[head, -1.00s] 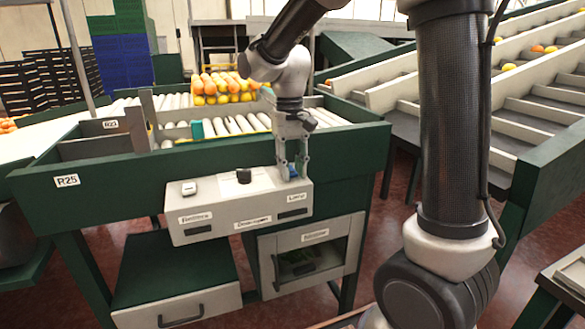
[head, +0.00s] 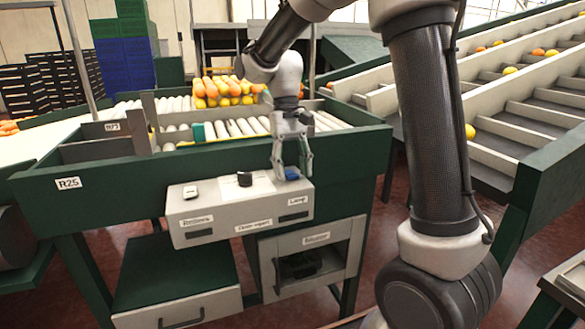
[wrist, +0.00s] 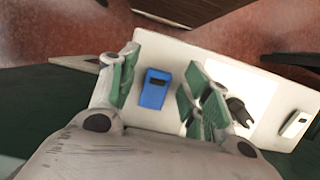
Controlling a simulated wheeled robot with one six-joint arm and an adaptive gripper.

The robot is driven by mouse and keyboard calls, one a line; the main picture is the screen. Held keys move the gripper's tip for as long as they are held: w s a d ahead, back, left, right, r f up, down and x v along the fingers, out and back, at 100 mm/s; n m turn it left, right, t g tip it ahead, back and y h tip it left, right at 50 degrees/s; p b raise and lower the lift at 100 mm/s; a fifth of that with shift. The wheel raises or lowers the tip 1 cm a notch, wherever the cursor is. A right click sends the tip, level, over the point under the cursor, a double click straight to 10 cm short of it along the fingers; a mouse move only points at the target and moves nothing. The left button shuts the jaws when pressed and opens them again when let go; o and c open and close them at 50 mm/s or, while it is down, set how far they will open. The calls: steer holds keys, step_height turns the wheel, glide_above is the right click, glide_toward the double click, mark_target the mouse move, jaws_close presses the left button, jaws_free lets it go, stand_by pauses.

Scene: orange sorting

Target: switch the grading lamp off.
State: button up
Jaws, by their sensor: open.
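The control box (head: 240,208) is pale grey and fixed to the front of the green sorting table. The label "Lamp" (head: 298,201) is at its right end. A blue rocker switch (head: 292,173) sits on top above that label. It also shows in the wrist view (wrist: 155,88). My gripper (head: 292,172) is open and empty, pointing down over the switch. In the wrist view my gripper (wrist: 157,92) has its green-padded fingers apart, one on each side of the blue switch. I cannot tell whether they touch the box. The grading lamp itself is not identifiable.
A black knob (head: 244,179) and a pale switch (head: 190,191) sit further left on the box. Oranges and yellow fruit (head: 222,90) lie on rollers behind. An open-fronted compartment (head: 312,262) and a drawer (head: 185,310) are below. A sloped conveyor (head: 525,115) stands at right.

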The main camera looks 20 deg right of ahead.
steer(key=v, duration=1.2)
steer(key=n+t, duration=0.1)
glide_above(290, 171)
step_height(290, 171, down, 4)
steer(key=shift+w+d+f, duration=0.1)
steer(key=shift+f, duration=0.15)
steer(key=s+d+t, duration=0.3)
steer(key=s+d, duration=0.3)
steer(key=s, duration=0.5)
steer(key=s+d+m+t, duration=0.1)
steer(key=s+d+t, duration=0.2)
steer(key=s, duration=0.9)
steer(key=d, duration=0.2)
steer(key=shift+s+d+f+t, duration=0.2)
steer(key=shift+d+f+t, duration=0.1)
steer(key=shift+d+t, duration=0.1)
